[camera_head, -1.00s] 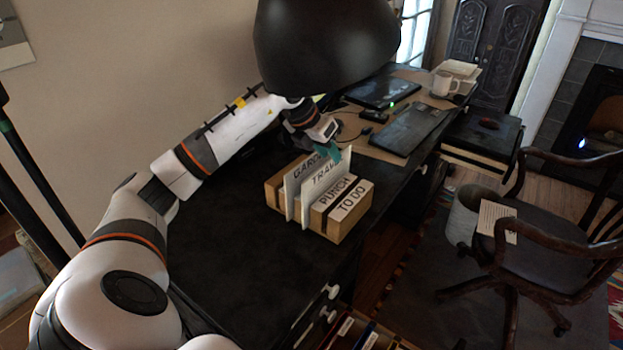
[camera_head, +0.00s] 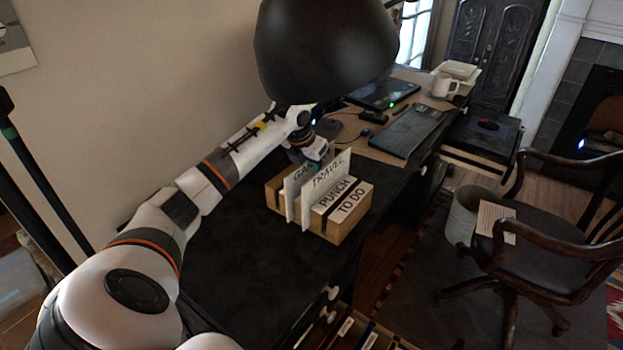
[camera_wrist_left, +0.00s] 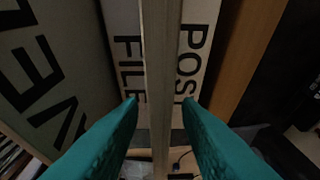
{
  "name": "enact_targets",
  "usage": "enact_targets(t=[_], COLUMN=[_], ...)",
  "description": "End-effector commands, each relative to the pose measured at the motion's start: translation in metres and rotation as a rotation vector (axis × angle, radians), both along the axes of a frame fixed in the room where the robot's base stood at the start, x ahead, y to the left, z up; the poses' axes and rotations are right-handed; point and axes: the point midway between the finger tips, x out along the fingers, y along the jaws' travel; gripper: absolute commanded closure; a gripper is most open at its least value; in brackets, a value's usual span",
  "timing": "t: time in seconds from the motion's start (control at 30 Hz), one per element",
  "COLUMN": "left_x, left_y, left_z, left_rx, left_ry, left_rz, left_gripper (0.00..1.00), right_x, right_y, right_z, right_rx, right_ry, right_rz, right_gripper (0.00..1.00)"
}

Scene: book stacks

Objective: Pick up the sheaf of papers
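Two upright white cards stand in a light wooden file box (camera_head: 352,228): a GARDEN card, partly hidden, and a TRAVEL card (camera_head: 325,178) in front of it. In the wrist view, a thin upright board (camera_wrist_left: 160,60) stands between FILE and POST labels, with a large lettered card (camera_wrist_left: 45,75) at left. My left gripper (camera_head: 305,160) is low at the box's back end, fingers partly hidden by the cards. Its teal fingers (camera_wrist_left: 160,108) are open on either side of the thin board, with gaps showing. I cannot tell which item is the sheaf. My right gripper is not in view.
A large black lamp shade (camera_head: 325,50) hangs close above my left forearm. A lined paper (camera_head: 495,217) lies on the chair. The dark desk top (camera_head: 235,250) before the box is clear.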

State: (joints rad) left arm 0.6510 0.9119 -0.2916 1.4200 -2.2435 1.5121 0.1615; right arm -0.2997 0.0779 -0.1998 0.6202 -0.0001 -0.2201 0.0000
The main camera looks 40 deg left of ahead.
Motion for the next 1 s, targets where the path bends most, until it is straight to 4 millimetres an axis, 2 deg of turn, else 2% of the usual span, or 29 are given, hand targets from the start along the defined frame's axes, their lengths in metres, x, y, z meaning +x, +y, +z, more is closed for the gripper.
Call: enact_targets(t=[0.17, 0.77, 0.97, 1.0], left_x=[0.006, 0.006, 0.006, 0.006], left_y=[0.001, 0.001, 0.001, 0.001], left_z=[-0.014, -0.018, -0.018, -0.018], left_rx=[0.000, 0.003, 0.001, 0.001], left_ry=[-0.001, -0.001, -0.001, -0.001], left_rz=[0.000, -0.001, -0.001, -0.001], left_gripper=[0.69, 0.69, 0.99, 1.00], right_x=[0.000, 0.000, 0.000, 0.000], right_y=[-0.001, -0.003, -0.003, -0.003], right_z=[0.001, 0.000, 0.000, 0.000], right_rx=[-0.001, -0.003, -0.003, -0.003], right_ry=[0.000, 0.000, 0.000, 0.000], right_rz=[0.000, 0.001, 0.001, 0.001], right_gripper=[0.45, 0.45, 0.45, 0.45])
